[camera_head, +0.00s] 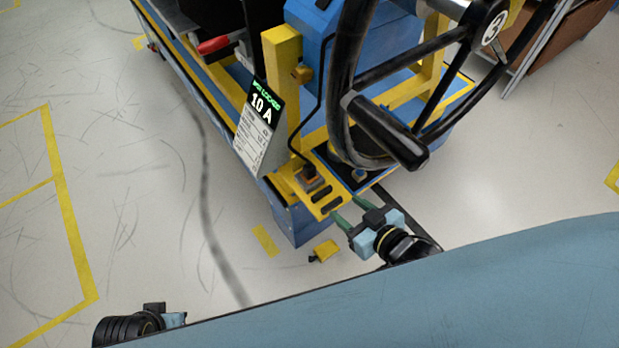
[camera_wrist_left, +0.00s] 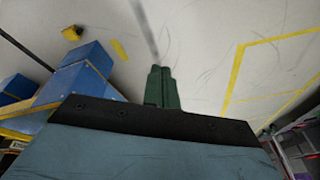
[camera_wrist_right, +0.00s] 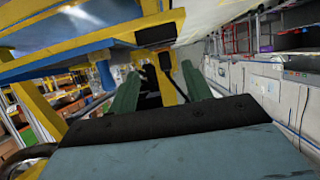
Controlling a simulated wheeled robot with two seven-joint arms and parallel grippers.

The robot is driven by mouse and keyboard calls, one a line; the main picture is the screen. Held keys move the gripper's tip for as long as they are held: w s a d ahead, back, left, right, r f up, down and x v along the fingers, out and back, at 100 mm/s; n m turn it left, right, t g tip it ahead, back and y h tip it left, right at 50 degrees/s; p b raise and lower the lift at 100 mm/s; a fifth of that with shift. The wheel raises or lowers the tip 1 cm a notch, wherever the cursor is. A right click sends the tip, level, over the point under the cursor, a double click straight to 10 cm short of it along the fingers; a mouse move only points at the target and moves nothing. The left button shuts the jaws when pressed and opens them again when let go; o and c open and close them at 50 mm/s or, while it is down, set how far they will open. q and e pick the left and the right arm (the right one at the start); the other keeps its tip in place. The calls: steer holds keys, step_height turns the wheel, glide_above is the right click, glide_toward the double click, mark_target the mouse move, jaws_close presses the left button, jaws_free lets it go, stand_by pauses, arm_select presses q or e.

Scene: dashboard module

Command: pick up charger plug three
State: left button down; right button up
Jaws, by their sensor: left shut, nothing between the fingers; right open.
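My right gripper (camera_head: 347,205) is open and empty, just in front of the panel's near edge, apart from the plug. In the right wrist view its green fingers (camera_wrist_right: 161,75) are spread, with black and yellow parts beyond them; I cannot tell which part is the plug. My left gripper (camera_wrist_left: 160,70) is shut and empty over bare floor; only its wrist shows low in the head view.
The black steering wheel (camera_head: 353,90) marked 3 overhangs the panel's right side. A leaning 10 A sign (camera_head: 257,125) stands left of the plug. A small yellow object (camera_head: 324,251) lies on the floor below the panel. The floor at the left is clear.

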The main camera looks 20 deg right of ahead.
steer(key=b, duration=0.3)
glide_toward(313, 171)
steer(key=w+f, duration=0.1)
steer(key=w+a+f, duration=0.1)
steer(key=w+f, duration=0.1)
steer(key=shift+w+a, duration=0.2)
steer(key=shift+w, duration=0.15)
steer(key=shift+w+a, duration=0.15)
steer(key=shift+w, duration=0.3)
steer(key=shift+w+a, duration=0.2)
steer(key=shift+w, duration=0.3)
steer(key=shift+w+a+f+b, duration=0.1)
steer(key=shift+w+a+b, duration=0.15)
steer(key=shift+w, duration=0.3)
steer(key=shift+w+a+b, duration=0.15)
steer(key=shift+w+b, duration=0.2)
steer(key=shift+w, duration=0.2)
steer(key=shift+b+x, duration=0.35)
steer(key=shift+x, duration=0.6)
steer(key=shift+w+a, duration=0.1)
steer(key=shift+w, duration=0.1)
arm_select(q)
steer(key=w+d+r+t, duration=0.2)
steer(key=r, duration=0.4)
steer(key=w+d+r+t+h, duration=0.1)
steer(key=w+d+r+t, duration=0.1)
steer(key=r, duration=0.3)
steer(key=shift+w+d+r+h, duration=0.25)
steer(key=shift+d+r+h, duration=0.1)
steer(key=shift+d, duration=0.1)
